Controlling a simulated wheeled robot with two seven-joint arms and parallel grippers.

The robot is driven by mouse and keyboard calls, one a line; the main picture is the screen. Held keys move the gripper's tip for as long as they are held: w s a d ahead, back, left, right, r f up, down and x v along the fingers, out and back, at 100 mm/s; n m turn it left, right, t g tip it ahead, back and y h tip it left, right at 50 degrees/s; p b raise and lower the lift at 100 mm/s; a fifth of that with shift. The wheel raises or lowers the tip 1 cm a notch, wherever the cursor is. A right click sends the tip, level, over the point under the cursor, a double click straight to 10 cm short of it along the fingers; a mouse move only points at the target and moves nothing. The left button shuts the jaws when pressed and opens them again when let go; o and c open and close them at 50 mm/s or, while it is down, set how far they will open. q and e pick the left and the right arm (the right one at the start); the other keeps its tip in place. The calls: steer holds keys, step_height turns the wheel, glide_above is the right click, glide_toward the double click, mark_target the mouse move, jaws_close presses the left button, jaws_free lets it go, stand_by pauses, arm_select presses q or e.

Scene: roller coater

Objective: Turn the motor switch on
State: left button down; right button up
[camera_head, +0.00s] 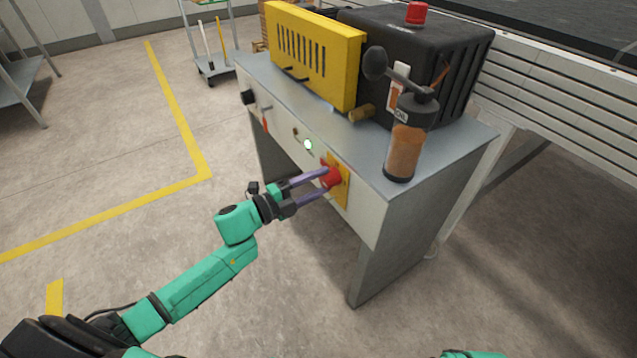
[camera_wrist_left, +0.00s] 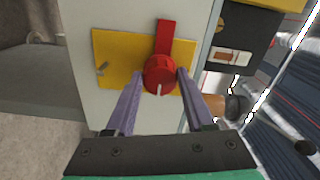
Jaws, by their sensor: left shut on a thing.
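The motor switch is a red rotary knob (camera_head: 331,177) on a yellow plate (camera_head: 343,190) on the front panel of the machine table. In the left wrist view, the red knob (camera_wrist_left: 160,74) has a red lever part pointing to the top of the picture and a light mark at its lower rim. The yellow plate (camera_wrist_left: 115,55) lies behind it. My left gripper (camera_head: 324,184) has its two purple fingers on either side of the knob and is shut on it. The fingers also show in the left wrist view (camera_wrist_left: 158,88). My right gripper is not in view.
A lit round light (camera_head: 308,145) sits on the panel left of the knob. An oil bottle (camera_head: 405,150) stands on the table's near corner (camera_head: 470,142). A yellow guard (camera_head: 312,50) and a black housing (camera_head: 455,50) stand behind. The floor left of the table is clear.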

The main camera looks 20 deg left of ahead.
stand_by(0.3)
arm_select(q)
steer(key=shift+c, duration=1.3)
jaws_free()
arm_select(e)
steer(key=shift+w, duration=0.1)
arm_select(q)
steer(key=shift+s+a, duration=0.2)
steer(key=shift+s, duration=0.1)
steer(key=p+v, duration=0.2)
steer(key=v, duration=1.2)
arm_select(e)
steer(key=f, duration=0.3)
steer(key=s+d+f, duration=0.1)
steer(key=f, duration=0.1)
arm_select(q)
steer(key=shift+f, duration=0.1)
